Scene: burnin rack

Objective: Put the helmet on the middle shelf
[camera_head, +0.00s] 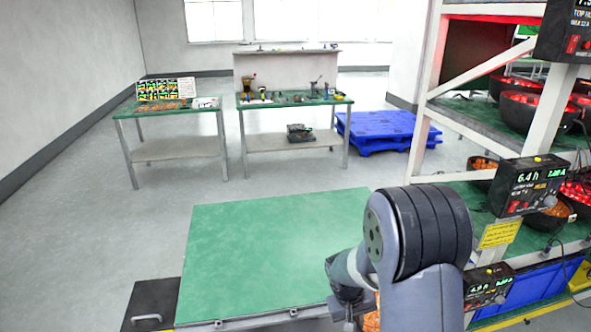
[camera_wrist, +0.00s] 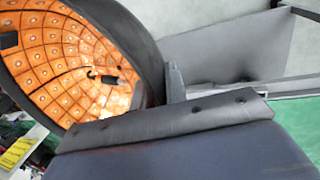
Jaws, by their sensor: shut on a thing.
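The helmet (camera_wrist: 75,65), a dark shell with an orange tiled inside, fills the upper left of the wrist view, its open side facing the camera. My gripper (camera_wrist: 170,95) is shut on its rim. In the head view my arm hides most of both; a bit of orange (camera_head: 371,320) shows below it. The rack (camera_head: 433,80) stands at the right with several levels. A green shelf (camera_head: 475,115) carries dark, red-lit helmets (camera_head: 527,108). A lower green shelf (camera_head: 470,200) carries orange-lined helmets (camera_head: 548,218) and a red-lit one.
A green-topped table (camera_head: 265,245) stands in front, its top clear. Control boxes (camera_head: 530,185) hang on the rack's front, with a diagonal brace at its side. A blue bin (camera_head: 535,285) sits low. Two workbenches (camera_head: 170,112) and a blue pallet (camera_head: 378,130) stand farther back.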

